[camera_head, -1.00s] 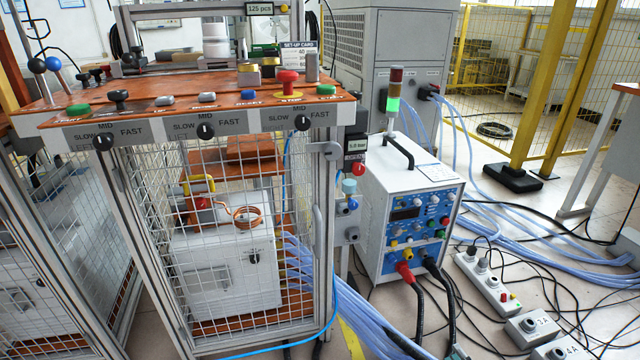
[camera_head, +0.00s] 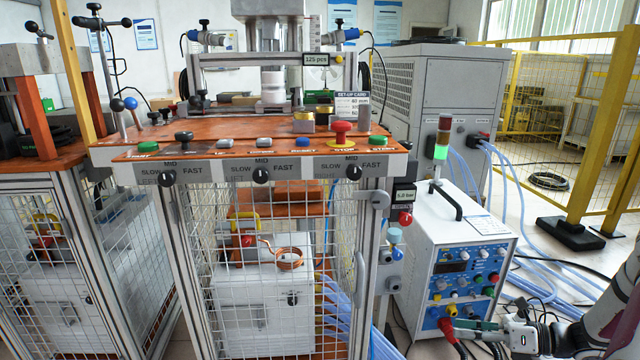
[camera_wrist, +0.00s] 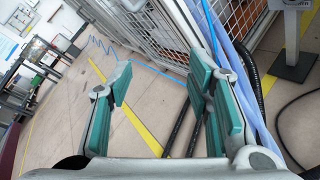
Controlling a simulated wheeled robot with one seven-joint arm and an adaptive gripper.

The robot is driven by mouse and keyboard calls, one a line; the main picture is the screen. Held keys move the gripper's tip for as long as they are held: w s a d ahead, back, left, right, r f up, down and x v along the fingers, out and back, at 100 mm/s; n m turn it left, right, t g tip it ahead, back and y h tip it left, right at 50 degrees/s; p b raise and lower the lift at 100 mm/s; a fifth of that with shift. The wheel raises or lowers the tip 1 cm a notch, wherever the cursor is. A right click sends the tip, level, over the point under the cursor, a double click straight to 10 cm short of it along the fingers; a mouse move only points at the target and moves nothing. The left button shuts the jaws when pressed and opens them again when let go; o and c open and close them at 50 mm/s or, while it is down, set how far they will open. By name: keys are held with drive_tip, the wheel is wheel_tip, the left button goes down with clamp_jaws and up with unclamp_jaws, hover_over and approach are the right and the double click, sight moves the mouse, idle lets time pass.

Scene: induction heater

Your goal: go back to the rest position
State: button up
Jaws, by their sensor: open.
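My gripper (camera_head: 450,330) shows at the lower right in the head view, in front of the lower part of the white power unit (camera_head: 468,262). In the wrist view my gripper (camera_wrist: 160,85) has its green-padded fingers spread apart, with nothing between them but floor behind. The wrist camera looks down along the floor, with a yellow line (camera_wrist: 138,118) and black cables (camera_wrist: 178,125) beyond the fingers. My arm comes in from the right edge of the head view.
The induction heater bench (camera_head: 250,150) with its mesh cage stands at centre left. Blue hoses (camera_head: 555,280) run over the floor at right. A yellow fence (camera_head: 600,150) stands behind.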

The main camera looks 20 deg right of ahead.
drive_tip(key=s+a+r+n+g+h, duration=0.1)
drive_tip(key=s+a+r+n+g, duration=0.1)
drive_tip(key=a+r+n+g, duration=0.65)
drive_tip(key=s+a+r+n+g+h, duration=0.1)
drive_tip(key=s+a+r+n+g, duration=0.15)
drive_tip(key=a+r+n, duration=1)
drive_tip(key=s+a+r+n+g+h, duration=0.1)
drive_tip(key=s+a+r+n+h, duration=0.45)
drive_tip(key=s+a, duration=0.35)
drive_tip(key=s+n+t+h, duration=0.2)
drive_tip(key=s+n+h, duration=0.2)
drive_tip(key=s+n, duration=0.55)
wheel_tip(320, 180, up, 41)
drive_tip(key=m+t+p, duration=0.1)
drive_tip(key=t+p, duration=0.2)
drive_tip(key=p, duration=3.6)
drive_tip(key=shift+s+f+m+t+y, duration=0.15)
drive_tip(key=shift+s+m+t+y, duration=0.2)
drive_tip(key=shift+s+m+t, duration=0.05)
